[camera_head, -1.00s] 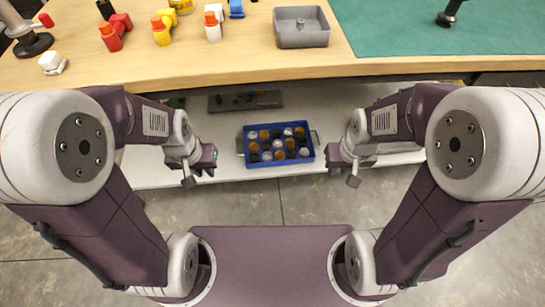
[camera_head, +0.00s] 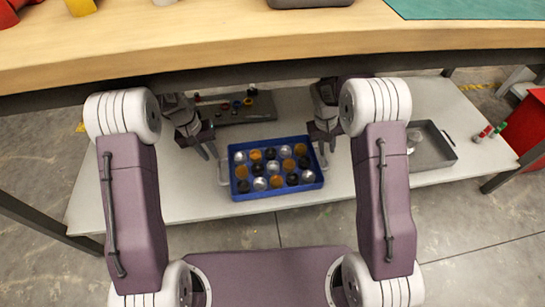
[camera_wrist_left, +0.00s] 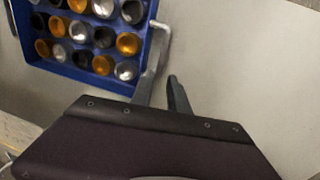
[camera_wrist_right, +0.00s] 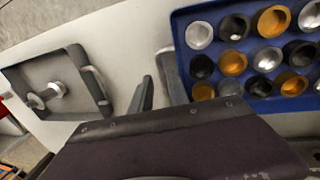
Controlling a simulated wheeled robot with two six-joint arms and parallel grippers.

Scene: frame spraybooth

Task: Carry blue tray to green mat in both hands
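The blue tray (camera_head: 236,193) sits on the pale lower shelf under the bench. It holds several orange, black and silver cups and has a grey handle at each short end. My left gripper (camera_head: 208,150) is open beside the tray's left handle (camera_wrist_left: 157,48); the handle lies close to one finger. My right gripper (camera_head: 322,148) is open at the tray's right handle, with its fingers (camera_wrist_right: 158,92) just by the handle end. I cannot tell whether either gripper touches a handle. The green mat (camera_head: 470,8) lies on the bench top, mostly out of frame.
The wooden bench edge (camera_head: 240,62) overhangs the shelf above both grippers. A dark rack (camera_head: 240,108) stands behind the tray. A grey tray (camera_head: 432,145) with a silver part lies to its right. Bench legs stand at the sides. A red box (camera_head: 527,130) is at far right.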

